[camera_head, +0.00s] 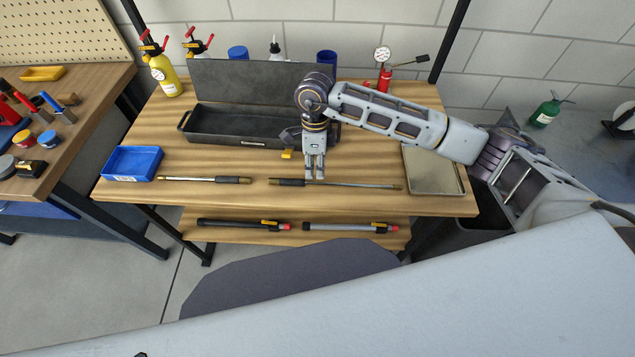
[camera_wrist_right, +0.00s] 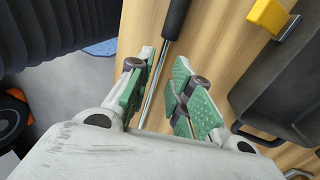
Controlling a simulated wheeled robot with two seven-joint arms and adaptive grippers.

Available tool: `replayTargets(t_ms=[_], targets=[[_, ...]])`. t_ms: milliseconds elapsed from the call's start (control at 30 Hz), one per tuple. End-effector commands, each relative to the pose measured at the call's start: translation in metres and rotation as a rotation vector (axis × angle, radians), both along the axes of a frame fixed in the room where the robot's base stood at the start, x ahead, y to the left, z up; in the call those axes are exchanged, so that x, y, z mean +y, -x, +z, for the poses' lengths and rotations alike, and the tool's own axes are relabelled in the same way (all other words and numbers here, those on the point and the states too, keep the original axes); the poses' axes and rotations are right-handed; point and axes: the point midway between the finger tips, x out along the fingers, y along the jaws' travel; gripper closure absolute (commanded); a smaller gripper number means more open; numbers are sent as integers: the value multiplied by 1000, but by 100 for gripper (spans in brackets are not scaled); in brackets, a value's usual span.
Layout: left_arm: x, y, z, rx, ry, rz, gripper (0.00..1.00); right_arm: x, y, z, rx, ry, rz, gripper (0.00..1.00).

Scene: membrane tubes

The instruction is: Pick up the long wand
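The long wand (camera_head: 352,184) lies on the wooden workbench. It has a dark handle at its left end, a thin metal rod and a brass-coloured tip at its right. A shorter wand (camera_head: 200,179) lies to its left. My right gripper (camera_head: 314,171) points down over the long wand, just right of its handle, and hides a little of the rod. In the right wrist view, the gripper (camera_wrist_right: 164,60) is open, its green pads apart. The long wand's handle (camera_wrist_right: 176,18) and rod run between the fingers, nearer the left pad. My left gripper is not in view.
A dark open toolbox (camera_head: 236,126) stands behind the wands. A blue bin (camera_head: 132,164) is at the left and a shallow metal tray (camera_head: 433,172) at the right. Two tubes, one black (camera_head: 240,224) and one grey (camera_head: 345,228), lie on the lower shelf.

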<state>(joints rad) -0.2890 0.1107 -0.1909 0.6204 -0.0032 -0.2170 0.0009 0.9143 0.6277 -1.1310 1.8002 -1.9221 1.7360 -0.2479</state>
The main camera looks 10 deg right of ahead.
Motion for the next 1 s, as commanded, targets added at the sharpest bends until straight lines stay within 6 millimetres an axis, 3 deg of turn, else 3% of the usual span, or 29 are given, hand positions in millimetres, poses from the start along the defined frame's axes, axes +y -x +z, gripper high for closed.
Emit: replayTargets(t_ms=[367,800,1000], targets=[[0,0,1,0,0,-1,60,0,1,-5,2,-1,0,79],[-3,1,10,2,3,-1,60,-3,6,-46,3,-1,1,79],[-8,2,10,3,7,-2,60,-2,6,-52,0,0,1,79]])
